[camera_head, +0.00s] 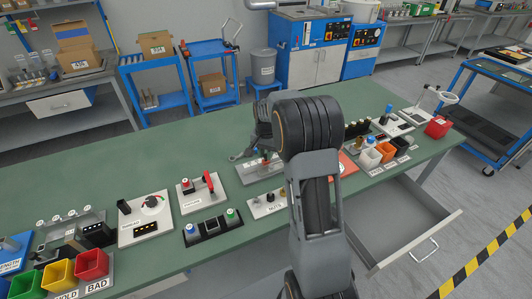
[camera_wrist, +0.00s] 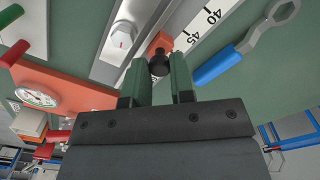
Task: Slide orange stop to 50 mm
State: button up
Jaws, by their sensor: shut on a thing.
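In the wrist view my gripper (camera_wrist: 161,68) has its two green fingers shut on the black knob (camera_wrist: 159,65) of the orange stop. The orange stop (camera_wrist: 160,42) sits on a grey metal rail beside a white scale (camera_wrist: 205,22). The scale shows the printed numbers 40 and 45, with 45 closest to the stop. The 50 mark cannot be made out. In the head view my arm covers the stop, and the grip cannot be seen there.
A wrench with a blue handle (camera_wrist: 216,68) lies right of the scale in the wrist view. An orange plate with a round dial gauge (camera_wrist: 36,96) is at left. In the head view, fixtures and bins crowd the green bench (camera_head: 120,262), and a drawer (camera_head: 410,228) stands open.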

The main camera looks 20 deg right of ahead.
grip_shut()
jog(key=shift+d, duration=0.2)
jog(key=o, duration=0.7)
grip_release()
jog(key=shift+r, duration=0.1)
notch_tip(320, 180, up, 14)
jog(key=shift+f+p, duration=0.15)
jog(key=shift+p, duration=0.25)
